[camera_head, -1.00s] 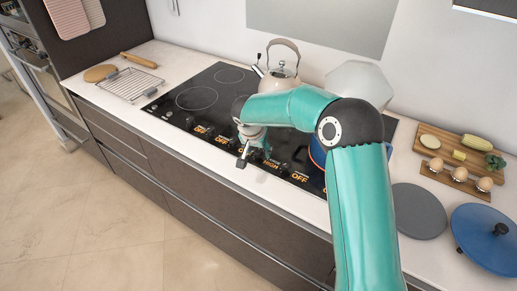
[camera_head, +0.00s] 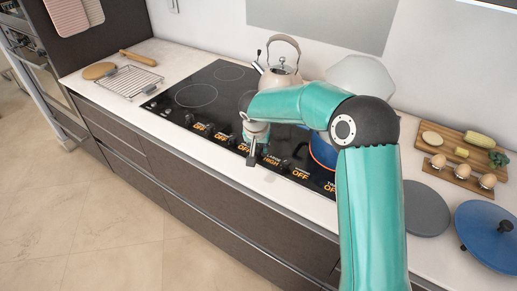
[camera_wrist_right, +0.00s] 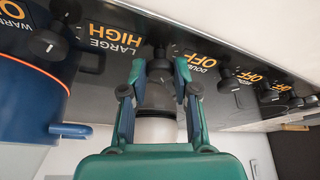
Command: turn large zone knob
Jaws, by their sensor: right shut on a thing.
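The large zone knob stands on the front edge of the black cooktop, and its label (camera_head: 271,159) reads "LARGE HIGH" in orange. My right gripper (camera_head: 253,152) is at this knob, just left of the label. In the right wrist view my right gripper (camera_wrist_right: 160,72) is shut on the large zone knob (camera_wrist_right: 160,58), which is mostly hidden between the fingers. The "LARGE HIGH" label (camera_wrist_right: 115,40) shows to its left. My left gripper is not in view.
A blue pot (camera_wrist_right: 38,105) stands near the gripper. A kettle (camera_head: 281,75) stands at the back of the cooktop. A grey disc (camera_head: 426,208) and blue lid (camera_head: 486,236) lie on the right counter.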

